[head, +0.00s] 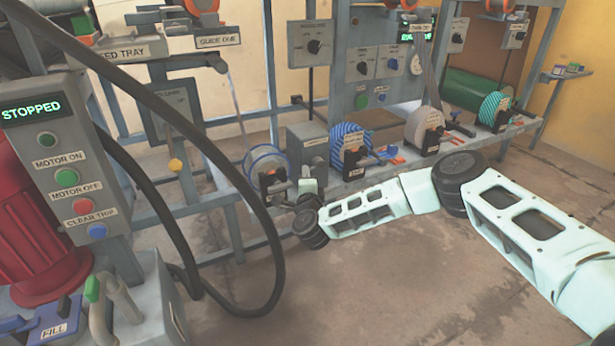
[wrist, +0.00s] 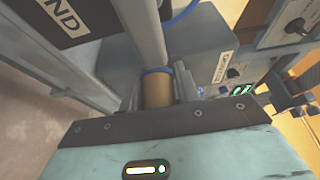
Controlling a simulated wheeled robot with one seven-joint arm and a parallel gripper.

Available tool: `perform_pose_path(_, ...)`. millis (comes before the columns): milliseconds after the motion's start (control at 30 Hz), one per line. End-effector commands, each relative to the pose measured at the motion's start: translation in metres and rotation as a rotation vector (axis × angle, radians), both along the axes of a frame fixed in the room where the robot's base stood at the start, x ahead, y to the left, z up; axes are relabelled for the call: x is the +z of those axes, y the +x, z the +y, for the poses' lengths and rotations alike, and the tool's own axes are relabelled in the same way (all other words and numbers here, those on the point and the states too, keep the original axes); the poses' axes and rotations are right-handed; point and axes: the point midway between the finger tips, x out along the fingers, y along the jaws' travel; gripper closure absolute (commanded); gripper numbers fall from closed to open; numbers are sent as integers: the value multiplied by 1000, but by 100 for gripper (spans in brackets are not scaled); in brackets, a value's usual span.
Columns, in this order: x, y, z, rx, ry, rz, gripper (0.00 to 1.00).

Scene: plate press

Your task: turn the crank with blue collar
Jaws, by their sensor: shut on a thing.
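In the wrist view, the crank's tan grip (wrist: 157,95) stands upright in the picture with a blue collar (wrist: 156,71) at its upper end. A grey shaft (wrist: 150,35) runs up from the collar. My gripper (wrist: 158,86) is shut on the tan grip, with one finger on each side of it. In the head view, my gripper (head: 307,187) is small, at the end of my pale green arm, beside the spool with the blue rim (head: 267,160). My arm and wrist hide most of the crank there.
A grey box (head: 308,148) and a blue-striped spool (head: 350,143) stand behind and right of my gripper. A STOPPED display panel (head: 50,150) and a thick black cable (head: 270,240) are at left. The concrete floor (head: 370,270) is clear in front.

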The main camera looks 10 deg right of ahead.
Motion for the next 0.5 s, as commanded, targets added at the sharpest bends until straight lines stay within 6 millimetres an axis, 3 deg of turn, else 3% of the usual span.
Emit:
perform_pose_path(33,-1,1,-7,-16,20,13,100)
perform_pose_path(500,0,1,-5,-14,95,41,100)
